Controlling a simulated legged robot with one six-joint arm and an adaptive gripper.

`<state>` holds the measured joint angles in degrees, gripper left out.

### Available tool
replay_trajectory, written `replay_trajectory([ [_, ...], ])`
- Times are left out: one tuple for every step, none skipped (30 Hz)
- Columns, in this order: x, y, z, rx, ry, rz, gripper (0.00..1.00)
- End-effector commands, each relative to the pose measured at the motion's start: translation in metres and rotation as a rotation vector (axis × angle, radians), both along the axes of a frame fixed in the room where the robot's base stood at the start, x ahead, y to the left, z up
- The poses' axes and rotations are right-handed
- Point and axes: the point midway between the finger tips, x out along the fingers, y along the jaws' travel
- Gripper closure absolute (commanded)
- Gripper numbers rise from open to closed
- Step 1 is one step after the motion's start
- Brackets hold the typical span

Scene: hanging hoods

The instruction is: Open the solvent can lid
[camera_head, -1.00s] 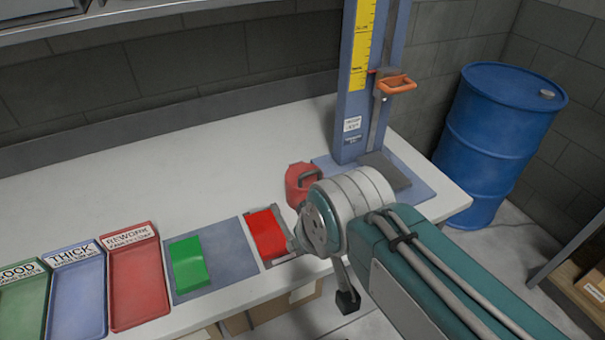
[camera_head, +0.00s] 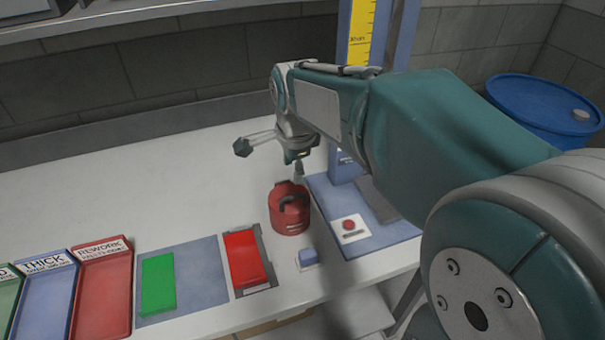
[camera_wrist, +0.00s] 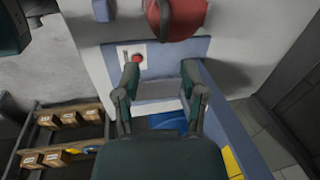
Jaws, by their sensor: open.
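The solvent can (camera_head: 290,215) is a small red can standing upright on the white bench, with a dark curved handle or lever on its top. I cannot make out the lid's position clearly. In the wrist view the can (camera_wrist: 185,22) shows at the top edge, partly cut off. My gripper (camera_head: 299,172) hangs just above and behind the can in the head view, with its tips small there. In the wrist view my gripper (camera_wrist: 160,80) has its two fingers spread with nothing between them, and the can lies beyond the tips.
A blue gauge stand (camera_head: 318,190) with a red button (camera_head: 349,225) stands right of the can. A small blue block (camera_head: 309,257) sits in front. A red block (camera_head: 243,258), a green block (camera_head: 158,284) and a red tray (camera_head: 100,300) lie left. The bench behind is clear.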

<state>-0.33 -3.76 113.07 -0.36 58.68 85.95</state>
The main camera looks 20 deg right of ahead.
Motion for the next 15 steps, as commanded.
replay_trajectory([
  [0.005,-0.001,-0.003,0.008,0.008,-0.037,0.46],
  [0.007,-0.002,-0.003,0.012,0.010,-0.057,0.46],
  [0.009,-0.003,-0.004,0.016,0.013,-0.072,0.46],
  [0.009,-0.003,-0.005,0.018,0.014,-0.080,0.46],
  [0.010,-0.003,-0.006,0.019,0.015,-0.085,0.46],
  [0.010,-0.003,-0.009,0.019,0.016,-0.087,0.46],
  [0.011,-0.003,-0.012,0.019,0.017,-0.086,0.46],
  [0.011,-0.003,-0.016,0.019,0.017,-0.086,0.46],
  [0.012,-0.003,-0.021,0.019,0.018,-0.085,0.46],
  [0.013,-0.003,-0.027,0.019,0.019,-0.085,0.46],
  [0.014,-0.004,-0.032,0.020,0.018,-0.085,0.46],
  [0.015,-0.004,-0.039,0.019,0.019,-0.085,0.46],
  [0.016,-0.004,-0.045,0.019,0.019,-0.084,0.46],
  [0.017,-0.005,-0.051,0.020,0.020,-0.084,0.46],
  [0.019,-0.005,-0.058,0.020,0.019,-0.084,0.46],
])
